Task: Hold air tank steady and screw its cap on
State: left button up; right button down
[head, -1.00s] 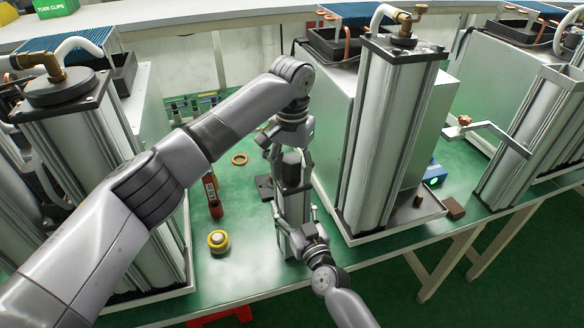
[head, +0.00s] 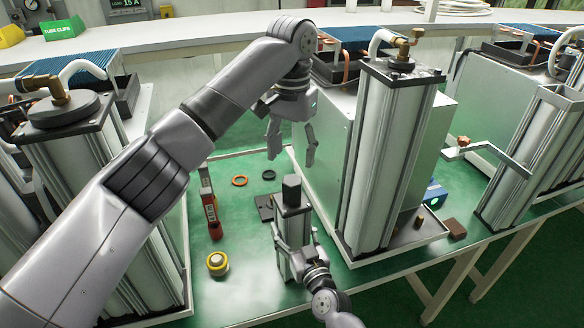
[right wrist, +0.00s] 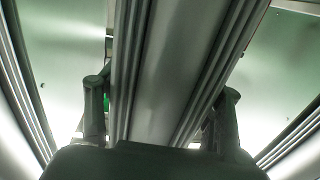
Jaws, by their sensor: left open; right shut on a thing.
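The air tank (head: 291,224) is a short grey ribbed column standing upright on the green bench in the head view. A dark cap (head: 291,191) sits on its top; whether it is fully seated I cannot tell. My right gripper (head: 295,243) is shut around the tank's body from the front. The right wrist view shows the tank's ribbed wall (right wrist: 165,75) between my fingers. My left gripper (head: 290,150) is open and empty, above the cap and apart from it, with its fingers pointing down.
A tall sieve column unit (head: 385,160) stands close right of the tank, another (head: 85,170) at left. A yellow tape roll (head: 217,263), a red-labelled tool (head: 211,213) and an orange ring (head: 239,181) lie left of the tank. A bracket arm (head: 490,150) juts out at right.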

pick_arm(q)
jog(key=shift+r, duration=0.5)
pick_arm(e)
jog(key=shift+c, duration=1.8)
grip_release()
jog(key=v, duration=1.2)
pick_arm(q)
jog(key=shift+f, duration=0.1)
pick_arm(e)
jog(key=shift+f, duration=0.1)
